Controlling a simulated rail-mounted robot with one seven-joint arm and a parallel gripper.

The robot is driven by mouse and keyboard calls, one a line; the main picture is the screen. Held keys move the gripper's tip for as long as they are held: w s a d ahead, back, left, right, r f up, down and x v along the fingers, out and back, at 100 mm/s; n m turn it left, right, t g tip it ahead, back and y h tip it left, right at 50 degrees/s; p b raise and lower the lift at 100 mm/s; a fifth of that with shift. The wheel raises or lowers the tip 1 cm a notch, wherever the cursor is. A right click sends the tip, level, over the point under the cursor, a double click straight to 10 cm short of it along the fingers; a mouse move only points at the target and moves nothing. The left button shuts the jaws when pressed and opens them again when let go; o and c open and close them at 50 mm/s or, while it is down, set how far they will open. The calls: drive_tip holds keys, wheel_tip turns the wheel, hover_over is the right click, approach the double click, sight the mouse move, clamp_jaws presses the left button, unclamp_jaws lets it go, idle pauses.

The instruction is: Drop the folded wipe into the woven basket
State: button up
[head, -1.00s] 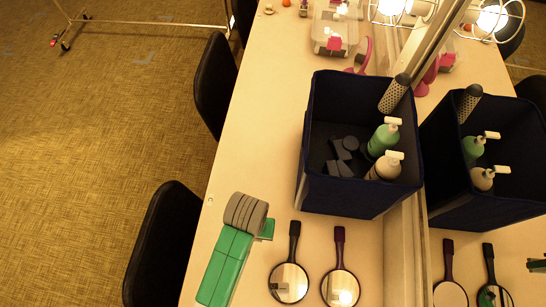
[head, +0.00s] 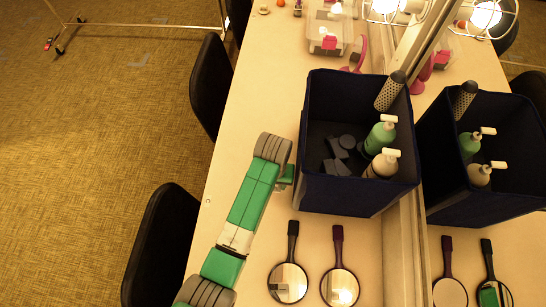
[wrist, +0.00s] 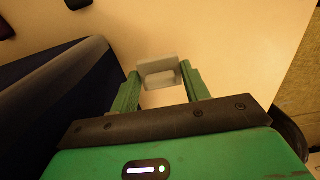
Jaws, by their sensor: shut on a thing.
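My gripper (wrist: 161,88) is shut on a small pale grey folded piece, which I take for the folded wipe (wrist: 158,66); it sits between the green fingertips over the counter. In the head view the fingers and the wipe are hidden, and only a green part of my gripper's hand shows beside the bin's left wall. The open navy bin (head: 352,196) is the only basket-like thing in view; I cannot make out a weave. Its dark wall also shows at left in the wrist view (wrist: 50,95), so my gripper is outside it.
The bin holds grey blocks (head: 338,155), a green pump bottle (head: 380,137), a cream one (head: 383,164) and a speckled cylinder (head: 390,92). Two hand mirrors (head: 288,283) (head: 340,286) lie in front. A wall mirror runs along the right. Black chairs (head: 160,245) stand left.

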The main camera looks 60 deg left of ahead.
drive_tip(key=shift+f, duration=1.75)
drive_tip(key=o, duration=0.9)
drive_tip(key=shift+o, duration=0.2)
wheel_tip(320, 180, up, 12)
drive_tip(key=shift+r, duration=0.15)
drive_tip(key=shift+o, duration=0.5)
